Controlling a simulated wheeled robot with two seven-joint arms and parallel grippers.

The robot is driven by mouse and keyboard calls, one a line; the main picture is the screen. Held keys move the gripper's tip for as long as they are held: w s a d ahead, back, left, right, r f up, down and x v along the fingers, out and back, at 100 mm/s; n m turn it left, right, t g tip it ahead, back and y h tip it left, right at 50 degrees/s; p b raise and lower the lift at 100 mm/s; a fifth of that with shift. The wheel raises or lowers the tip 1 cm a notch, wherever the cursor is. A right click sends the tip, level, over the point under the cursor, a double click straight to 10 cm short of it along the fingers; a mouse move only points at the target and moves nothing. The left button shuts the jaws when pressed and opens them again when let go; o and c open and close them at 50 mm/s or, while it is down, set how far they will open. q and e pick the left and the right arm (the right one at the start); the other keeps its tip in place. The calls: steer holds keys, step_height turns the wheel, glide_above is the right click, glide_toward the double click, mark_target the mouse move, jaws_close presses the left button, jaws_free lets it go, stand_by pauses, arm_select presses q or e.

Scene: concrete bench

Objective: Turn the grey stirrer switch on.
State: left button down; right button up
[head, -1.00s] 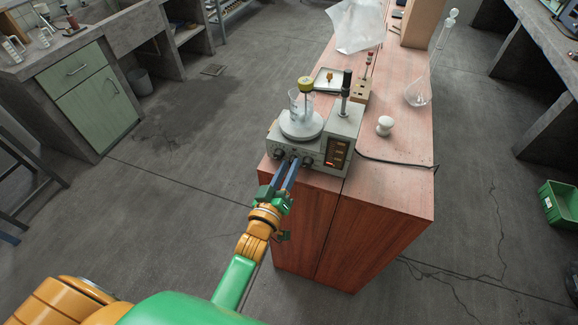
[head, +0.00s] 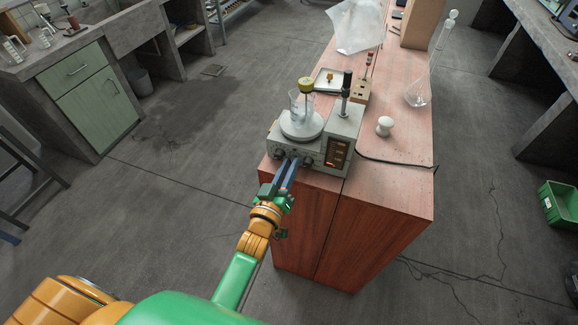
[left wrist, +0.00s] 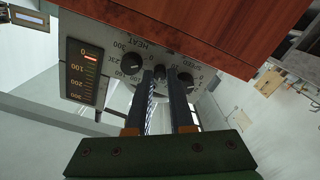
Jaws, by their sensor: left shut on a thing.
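The stirrer (head: 318,150) is a grey hotplate unit on the near end of the wooden bench. In the left wrist view its front panel (left wrist: 115,42) has a black heat knob (left wrist: 131,63), a second black knob (left wrist: 185,79) and a lit scale. My left gripper (head: 293,161) reaches this panel from the front. In the left wrist view its fingertips (left wrist: 160,73) are between the two knobs, shut on a small dark piece, which seems to be the switch (left wrist: 159,71). The fingers mostly hide it, so its position cannot be read. My right gripper is out of view.
A glass beaker (head: 298,103) stands on the stirrer's round plate, with a support rod (head: 345,92) beside it. A white knob-shaped object (head: 384,125), a flask (head: 418,94) and a black cable (head: 400,162) are to the right. The bench's front right is clear.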

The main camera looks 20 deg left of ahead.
arm_select(q)
steer(key=m, duration=0.6)
steer(key=shift+m+p, duration=0.3)
steer(key=shift+f, duration=0.1)
stand_by(0.4)
steer(key=c, duration=1.1)
jaws_free()
steer(key=s, duration=0.7)
steer(key=shift+s, duration=0.1)
